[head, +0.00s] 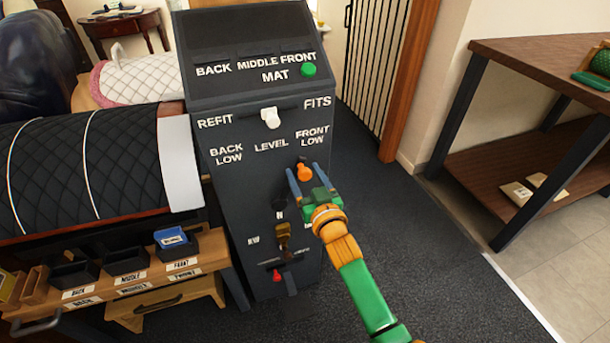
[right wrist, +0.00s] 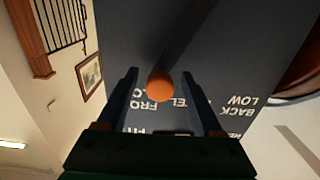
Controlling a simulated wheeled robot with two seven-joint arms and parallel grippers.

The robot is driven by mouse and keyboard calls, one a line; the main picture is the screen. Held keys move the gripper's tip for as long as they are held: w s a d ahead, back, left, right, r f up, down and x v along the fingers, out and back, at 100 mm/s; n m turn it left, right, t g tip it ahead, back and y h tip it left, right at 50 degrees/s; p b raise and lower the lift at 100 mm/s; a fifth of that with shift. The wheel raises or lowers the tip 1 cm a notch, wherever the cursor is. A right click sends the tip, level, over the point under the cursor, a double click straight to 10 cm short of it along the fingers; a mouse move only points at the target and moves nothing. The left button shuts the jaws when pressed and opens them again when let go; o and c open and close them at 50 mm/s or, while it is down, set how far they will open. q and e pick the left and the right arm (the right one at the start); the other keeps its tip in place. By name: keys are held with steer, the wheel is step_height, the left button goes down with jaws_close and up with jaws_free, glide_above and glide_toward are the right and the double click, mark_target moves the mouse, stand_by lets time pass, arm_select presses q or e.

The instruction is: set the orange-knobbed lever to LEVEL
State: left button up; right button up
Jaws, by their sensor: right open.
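The orange-knobbed lever (head: 304,172) is on the front of the dark console (head: 236,200), under the FRONT LOW label and right of the LEVEL label. In the right wrist view the orange knob (right wrist: 160,85) lies between the fingertips, with space on both sides. My right gripper (head: 307,175) is open around the knob in the head view; it also shows in the right wrist view (right wrist: 164,88). Whether a finger touches the knob I cannot tell. My left gripper is not in view.
A white knob (head: 270,118) sits between REFIT and FITS above. A green button (head: 308,70) is on the sloped top. A brass-coloured knob (head: 283,232) and a red knob (head: 277,276) are lower down. A black quilted saddle form (head: 85,165) stands left. Floor to the right is clear.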

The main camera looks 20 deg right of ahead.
steer(key=shift+s+r, duration=0.1)
steer(key=shift+c, duration=0.4)
jaws_close()
stand_by(0.8)
